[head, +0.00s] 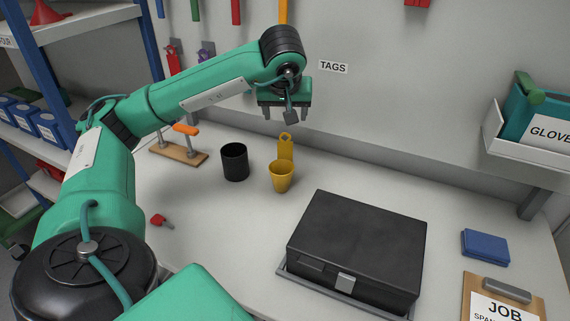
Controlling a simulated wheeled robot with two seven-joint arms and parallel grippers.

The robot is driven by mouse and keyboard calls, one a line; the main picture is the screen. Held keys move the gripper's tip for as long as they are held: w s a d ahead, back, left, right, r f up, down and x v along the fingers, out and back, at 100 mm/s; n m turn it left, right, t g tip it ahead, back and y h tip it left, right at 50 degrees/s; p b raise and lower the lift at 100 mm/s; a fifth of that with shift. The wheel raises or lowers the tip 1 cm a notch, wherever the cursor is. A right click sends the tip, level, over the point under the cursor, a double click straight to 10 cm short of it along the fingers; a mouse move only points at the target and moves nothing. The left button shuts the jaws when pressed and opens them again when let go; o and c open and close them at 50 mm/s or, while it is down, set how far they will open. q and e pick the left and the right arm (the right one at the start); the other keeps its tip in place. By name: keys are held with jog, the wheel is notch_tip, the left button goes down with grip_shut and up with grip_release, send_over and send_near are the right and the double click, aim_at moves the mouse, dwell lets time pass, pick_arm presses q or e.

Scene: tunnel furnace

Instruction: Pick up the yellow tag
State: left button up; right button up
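The yellow tag (286,148) stands upright with a hole near its top. Its lower end is hidden by the rim of a yellow cup (281,177); I cannot tell whether it stands in the cup or just behind it. My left gripper (286,116) points down above the tag, its two fingers spread apart with no object held between them. A gap shows between the fingers and the tag's top. My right gripper is not in view.
A black cup (235,162) stands left of the yellow cup. A large black case (357,246) sits in front, to the right. A clamp board (178,153) and red key-like item (161,220) lie left. A glove bin (530,150) juts from the right wall.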

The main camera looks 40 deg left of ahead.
pick_arm(q)
jog(key=f, duration=0.2)
send_over(285, 145)
jog(key=s+d, duration=0.2)
notch_tip(285, 145, down, 7)
jog(key=shift+f+b, duration=0.1)
jog(key=shift+b, duration=0.25)
jog(key=x, duration=0.4)
jog(key=shift+a+f, duration=0.2)
jog(key=shift+f, duration=0.15)
jog(key=shift+c, duration=0.8)
jog(key=c, duration=0.9)
jog(key=shift+c, duration=0.4)
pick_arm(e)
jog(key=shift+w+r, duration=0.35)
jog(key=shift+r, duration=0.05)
